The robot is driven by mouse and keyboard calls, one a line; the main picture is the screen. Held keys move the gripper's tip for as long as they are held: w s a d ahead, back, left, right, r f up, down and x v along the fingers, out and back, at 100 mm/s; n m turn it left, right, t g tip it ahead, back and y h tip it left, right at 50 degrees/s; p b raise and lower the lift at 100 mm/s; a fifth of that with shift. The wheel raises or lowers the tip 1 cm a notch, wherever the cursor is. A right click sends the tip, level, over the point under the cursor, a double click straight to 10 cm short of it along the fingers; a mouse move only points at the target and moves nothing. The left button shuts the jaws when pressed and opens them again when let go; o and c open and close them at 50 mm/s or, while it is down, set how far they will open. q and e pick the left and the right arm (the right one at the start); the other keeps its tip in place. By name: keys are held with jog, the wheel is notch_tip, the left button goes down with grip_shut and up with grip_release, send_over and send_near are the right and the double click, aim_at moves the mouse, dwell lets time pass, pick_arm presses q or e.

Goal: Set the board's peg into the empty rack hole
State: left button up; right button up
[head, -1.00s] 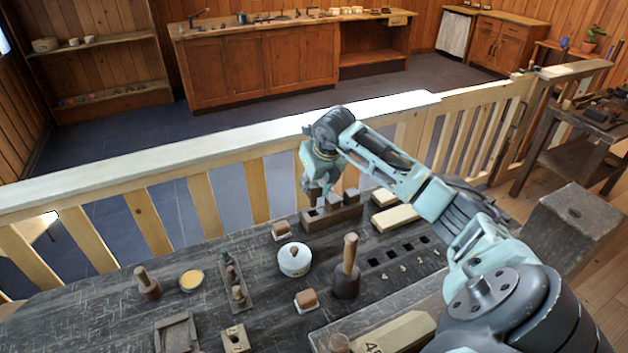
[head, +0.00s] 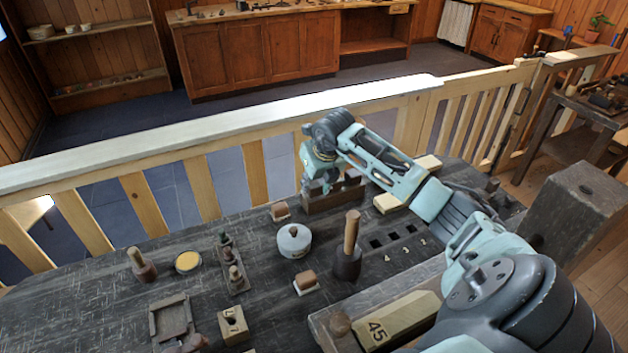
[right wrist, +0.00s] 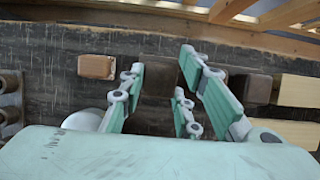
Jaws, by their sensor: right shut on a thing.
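My right gripper (head: 322,188) is at the left part of a long brown wooden rack (head: 335,203) near the fence. In the right wrist view, its fingers (right wrist: 165,90) close around a dark brown peg (right wrist: 158,80). Whether the peg's lower end is inside a rack hole is hidden. A brown block-like peg top (right wrist: 248,86) stands to the right of the fingers. In the head view, a narrow board (head: 236,286) carries several upright turned pegs. My left gripper is not in view.
A white lidded pot (head: 294,243), a dark mallet-like tool with an upright handle (head: 351,233) and a small brown-topped block (head: 306,281) stand near the rack. A row of square holes (head: 392,237) is to the right. The fence (head: 230,120) runs behind.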

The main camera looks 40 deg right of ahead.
jog(key=shift+w+f, duration=0.1)
jog(key=shift+f, duration=0.05)
dwell(0.8)
jog(key=o, duration=1.2)
jog(key=shift+o, duration=0.4)
jog(key=o, duration=0.3)
jog(key=shift+o, duration=0.2)
jog(key=shift+r+p, duration=2.25)
jog(key=shift+r, duration=1.8)
